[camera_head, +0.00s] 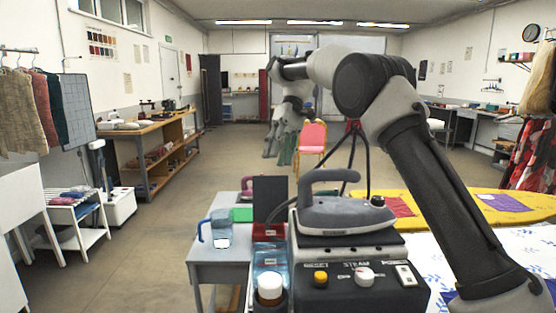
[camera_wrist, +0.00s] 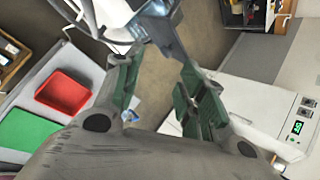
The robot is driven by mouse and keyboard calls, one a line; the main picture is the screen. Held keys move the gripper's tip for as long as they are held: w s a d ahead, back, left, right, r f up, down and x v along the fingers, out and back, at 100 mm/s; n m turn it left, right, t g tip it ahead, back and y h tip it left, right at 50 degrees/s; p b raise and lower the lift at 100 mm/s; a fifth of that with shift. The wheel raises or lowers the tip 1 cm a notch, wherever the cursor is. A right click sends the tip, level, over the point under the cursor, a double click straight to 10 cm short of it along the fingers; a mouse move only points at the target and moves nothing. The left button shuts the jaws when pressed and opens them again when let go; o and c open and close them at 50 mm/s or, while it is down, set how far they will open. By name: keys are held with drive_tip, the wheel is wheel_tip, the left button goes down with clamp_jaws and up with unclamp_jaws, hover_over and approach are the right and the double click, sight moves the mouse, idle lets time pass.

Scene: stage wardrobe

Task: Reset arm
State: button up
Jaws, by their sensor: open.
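My arm (camera_head: 440,185) rises from the lower right, bends at a high elbow and reaches left, away from the camera. My gripper (camera_head: 285,150) hangs at its far end, small in the head view, in front of the open floor. In the wrist view, my gripper (camera_wrist: 157,85) shows two dark fingers with green pads, spread apart. Nothing is held between them; brown floor and part of a pale, blurred object show past them.
A steam iron (camera_head: 345,215) sits on a black steam unit (camera_head: 355,275) close in front. The wrist view shows a red tray (camera_wrist: 63,92) and a green panel (camera_wrist: 28,133). Floor (camera_head: 170,215) lies clear at left.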

drive_tip(key=s+d+r+m+t, duration=0.2)
drive_tip(key=s+d+r+t, duration=0.1)
drive_tip(key=s+d, duration=0.5)
drive_tip(key=s+d+r+m+t, duration=0.3)
drive_tip(key=s+d, duration=0.3)
drive_tip(key=d, duration=0.5)
drive_tip(key=s+d+f+m+t+h, duration=0.1)
drive_tip(key=s+d+f+t, duration=0.1)
drive_tip(key=s+d+f, duration=0.3)
drive_tip(key=s+d+f+m+t+h, duration=0.1)
drive_tip(key=s+d+f, duration=0.4)
drive_tip(key=s, duration=0.7)
drive_tip(key=d+t+h, duration=0.1)
drive_tip(key=d+t, duration=0.1)
drive_tip(key=shift+s+d+f+h, duration=0.15)
drive_tip(key=shift+s+d+h, duration=0.15)
drive_tip(key=shift+s+d, duration=0.1)
drive_tip(key=shift+s+f+t, duration=0.25)
drive_tip(key=shift+t, duration=0.05)
drive_tip(key=shift+c, duration=0.5)
